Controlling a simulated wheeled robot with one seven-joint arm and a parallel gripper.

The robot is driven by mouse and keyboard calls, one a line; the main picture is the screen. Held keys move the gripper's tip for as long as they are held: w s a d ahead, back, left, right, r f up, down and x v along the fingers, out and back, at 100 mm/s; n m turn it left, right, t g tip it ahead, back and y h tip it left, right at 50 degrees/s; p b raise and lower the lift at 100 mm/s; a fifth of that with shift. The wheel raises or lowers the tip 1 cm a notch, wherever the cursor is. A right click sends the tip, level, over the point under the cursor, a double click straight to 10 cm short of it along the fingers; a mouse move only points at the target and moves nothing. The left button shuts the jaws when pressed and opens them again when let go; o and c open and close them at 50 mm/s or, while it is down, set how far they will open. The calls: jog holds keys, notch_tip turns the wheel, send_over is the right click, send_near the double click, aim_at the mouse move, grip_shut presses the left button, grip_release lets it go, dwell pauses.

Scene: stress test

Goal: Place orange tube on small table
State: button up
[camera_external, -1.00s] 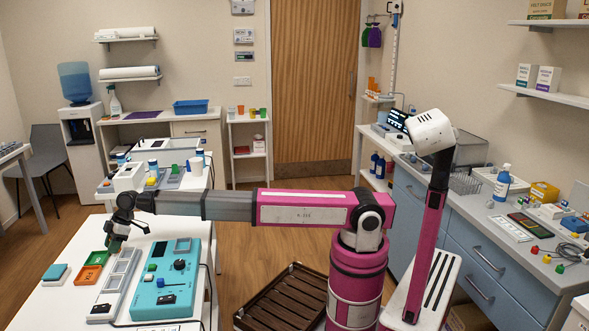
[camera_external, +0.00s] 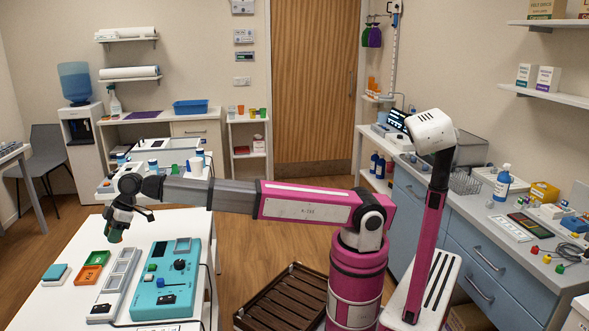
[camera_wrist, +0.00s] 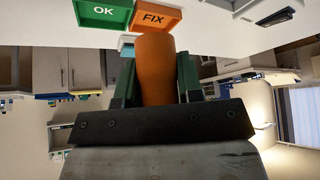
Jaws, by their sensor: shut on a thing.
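My gripper (camera_external: 115,236) hangs above the white table (camera_external: 62,302) at the front left, over the far end of a long grey strip tray. In the wrist view its green jaws (camera_wrist: 156,78) are shut on the orange tube (camera_wrist: 154,62), one on either side. The tube can hardly be made out in the external view, where the fingers cover it. Which piece of furniture is the small table is not certain; a small white stand (camera_external: 246,120) with coloured cups on top is by the back wall.
Next to the gripper on the white table are the grey strip tray (camera_external: 116,285), a teal device (camera_external: 167,280), a green OK tray (camera_external: 98,257) and an orange FIX tray (camera_external: 87,275). A brown slatted crate (camera_external: 283,305) is on the floor beside my base.

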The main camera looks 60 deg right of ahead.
jog(key=shift+s+a+r, duration=0.1)
jog(key=shift+s+r, duration=0.25)
jog(key=shift+s, duration=0.25)
jog(key=w+d+m+t+h, duration=0.15)
jog(key=w+d+m, duration=0.3)
jog(key=d, duration=1.35)
jog(key=w+d+m+t+h, duration=0.1)
jog(key=w+d+m+t, duration=0.35)
jog(key=d, duration=1.25)
jog(key=w+d+m+g+h, duration=0.1)
jog(key=w+d+m+h, duration=0.35)
jog(key=d, duration=1.35)
jog(key=w+d+f+m, duration=0.1)
jog(key=d+f, duration=0.4)
jog(key=f, duration=0.3)
jog(key=w+d+f+m, duration=0.1)
jog(key=d+f, duration=0.5)
jog(key=f, duration=0.2)
jog(key=shift+w+y, duration=0.25)
jog(key=shift+y, duration=0.05)
